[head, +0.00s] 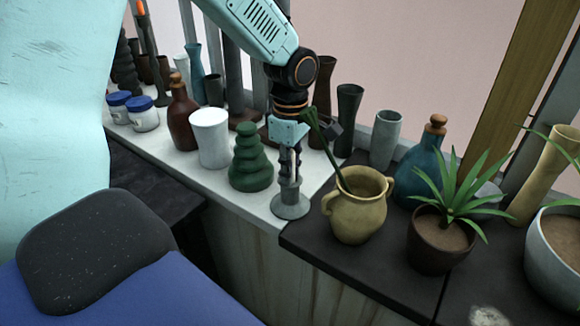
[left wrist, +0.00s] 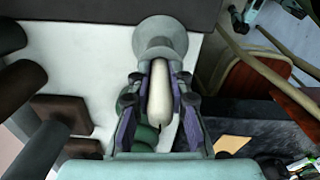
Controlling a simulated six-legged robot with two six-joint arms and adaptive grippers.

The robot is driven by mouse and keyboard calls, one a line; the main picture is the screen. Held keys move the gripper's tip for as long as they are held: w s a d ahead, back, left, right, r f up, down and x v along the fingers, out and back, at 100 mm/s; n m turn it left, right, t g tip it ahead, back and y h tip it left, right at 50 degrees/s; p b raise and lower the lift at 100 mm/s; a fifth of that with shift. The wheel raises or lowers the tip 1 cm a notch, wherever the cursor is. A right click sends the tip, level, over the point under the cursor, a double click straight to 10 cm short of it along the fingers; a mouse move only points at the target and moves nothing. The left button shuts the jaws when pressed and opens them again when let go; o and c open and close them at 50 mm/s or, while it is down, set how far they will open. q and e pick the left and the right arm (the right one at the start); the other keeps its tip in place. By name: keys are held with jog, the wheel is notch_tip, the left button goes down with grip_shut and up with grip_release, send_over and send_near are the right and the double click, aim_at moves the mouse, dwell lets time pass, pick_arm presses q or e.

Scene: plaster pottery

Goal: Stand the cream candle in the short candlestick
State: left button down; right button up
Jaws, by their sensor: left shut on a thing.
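My left gripper (head: 289,172) points down at the front edge of the white shelf, directly over the short grey candlestick (head: 291,207). In the left wrist view its two fingers (left wrist: 159,98) are shut on the cream candle (left wrist: 159,88). The candle's far end lines up with the candlestick (left wrist: 160,34), whose round base shows beyond it. The fingers hide where candle and candlestick meet, so I cannot tell whether the candle is in the socket. In the head view the candle is mostly hidden by the gripper. My right gripper is not in view.
A dark green stacked-stone-shaped pot (head: 251,160) stands close left of the candlestick. A yellow two-handled jug (head: 357,207) stands close right, on the dark surface (head: 320,246). A white cup (head: 209,138), brown bottle (head: 182,112) and dark vases (head: 348,115) crowd around behind.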

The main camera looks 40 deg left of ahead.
pick_arm(q)
jog(key=c, duration=1.3)
grip_release()
jog(key=shift+s+f, duration=0.2)
jog(key=shift+f, duration=0.05)
jog(key=shift+c, duration=0.2)
jog(key=shift+o, duration=0.9)
jog(key=shift+w, duration=0.15)
jog(key=shift+r, duration=0.1)
notch_tip(320, 180, up, 12)
jog(key=shift+f, duration=0.1)
